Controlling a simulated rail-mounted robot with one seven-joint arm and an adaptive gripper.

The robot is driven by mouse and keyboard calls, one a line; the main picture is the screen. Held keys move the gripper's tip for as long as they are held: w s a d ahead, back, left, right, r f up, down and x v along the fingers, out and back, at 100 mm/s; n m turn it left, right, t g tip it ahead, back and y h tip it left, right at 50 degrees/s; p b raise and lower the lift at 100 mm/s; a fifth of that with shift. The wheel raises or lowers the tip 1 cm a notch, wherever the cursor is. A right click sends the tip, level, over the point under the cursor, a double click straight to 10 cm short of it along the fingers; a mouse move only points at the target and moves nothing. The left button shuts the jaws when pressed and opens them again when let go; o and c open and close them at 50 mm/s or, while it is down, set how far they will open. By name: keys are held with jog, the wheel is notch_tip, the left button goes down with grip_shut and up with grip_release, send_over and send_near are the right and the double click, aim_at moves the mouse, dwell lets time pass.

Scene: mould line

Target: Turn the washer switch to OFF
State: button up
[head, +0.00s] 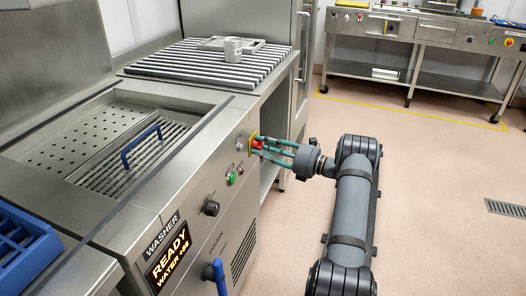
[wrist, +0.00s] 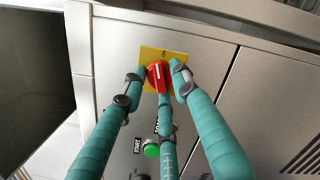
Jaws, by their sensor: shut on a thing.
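The washer switch (wrist: 156,76) is a red rotary knob with a white mark on a yellow plate (wrist: 176,53). In the head view the red knob (head: 257,145) sits at the far end of the washer's front panel, partly hidden by my fingers. My gripper (wrist: 160,82) has teal fingers with grey joints. It reaches the panel from the front, and its fingertips close around the knob. It also shows in the head view (head: 264,146). The white mark on the knob runs roughly upright in the wrist view. The plate's lettering is too small to read surely.
Below the switch is a green START button (wrist: 151,150). A black knob (head: 211,208) and a blue handle (head: 219,277) stick out from the front panel. The lit display (head: 168,262) reads READY. A slatted rack (head: 205,65) stands beyond.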

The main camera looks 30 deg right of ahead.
jog(key=shift+w+d+f+n+g+y+b, duration=0.1)
jog(key=shift+n+y+b, duration=0.25)
jog(key=shift+n+b, duration=2)
jog(key=shift+s+f+n+g+y+b, duration=0.15)
jog(key=shift+n+y+b, duration=0.15)
jog(key=shift+n+b, duration=2)
jog(key=shift+w+d+f+n+g+y+b, duration=0.15)
jog(key=shift+n+y+b, duration=0.2)
jog(key=shift+n+b, duration=2)
jog(key=shift+a+r+n+p, duration=0.15)
jog(key=shift+n+p, duration=0.3)
jog(key=shift+n, duration=0.35)
jog(key=o, duration=1.1)
jog(key=shift+r, duration=0.1)
jog(key=v, duration=1.2)
